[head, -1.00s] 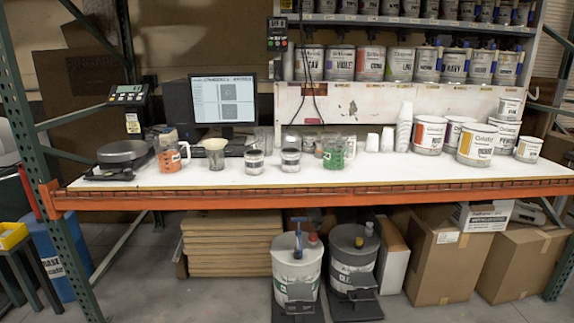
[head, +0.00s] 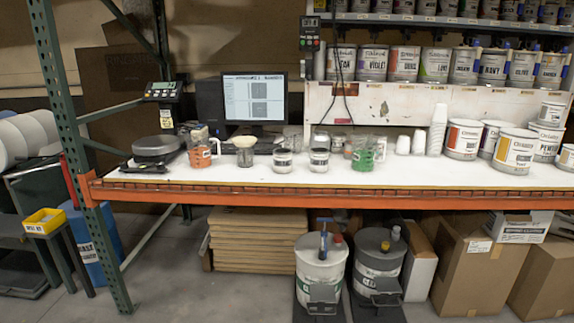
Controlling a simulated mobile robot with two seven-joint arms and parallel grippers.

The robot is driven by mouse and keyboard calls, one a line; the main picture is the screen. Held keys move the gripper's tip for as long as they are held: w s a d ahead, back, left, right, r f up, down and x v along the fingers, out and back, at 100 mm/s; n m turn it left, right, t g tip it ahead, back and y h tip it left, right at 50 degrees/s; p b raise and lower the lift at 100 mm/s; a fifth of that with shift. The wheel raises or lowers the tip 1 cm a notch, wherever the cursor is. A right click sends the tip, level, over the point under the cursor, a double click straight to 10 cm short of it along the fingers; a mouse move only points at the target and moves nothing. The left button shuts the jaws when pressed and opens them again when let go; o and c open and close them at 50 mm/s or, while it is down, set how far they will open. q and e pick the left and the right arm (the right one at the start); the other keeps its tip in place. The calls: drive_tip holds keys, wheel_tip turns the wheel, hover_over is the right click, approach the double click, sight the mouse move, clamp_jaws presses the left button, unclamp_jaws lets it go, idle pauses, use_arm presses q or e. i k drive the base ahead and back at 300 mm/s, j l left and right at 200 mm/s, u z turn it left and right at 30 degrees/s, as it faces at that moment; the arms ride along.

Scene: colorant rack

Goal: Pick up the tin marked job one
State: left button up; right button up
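Two small tins with white labels stand upright near the front of the white bench in the head view, a left tin (head: 283,161) and a right tin (head: 319,161). Their label text is too small to read, so I cannot tell which is marked job one. They stand apart, between a beaker-like cup (head: 245,152) on the left and a green-marked jug (head: 363,155) on the right. Neither of my grippers is in view.
The bench (head: 420,178) has an orange front edge and a green post at its left. A scale (head: 157,148), an orange-marked jug (head: 200,150) and a monitor (head: 254,98) stand left. Larger cans (head: 463,140) and stacked cups (head: 437,130) stand right. Buckets (head: 320,270) stand below.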

sight(282, 156)
drive_tip(key=i+j+z, duration=0.3)
drive_tip(key=i, duration=0.25)
drive_tip(key=i+j+z, duration=0.3)
drive_tip(key=i+j, duration=0.2)
drive_tip(key=j, duration=0.15)
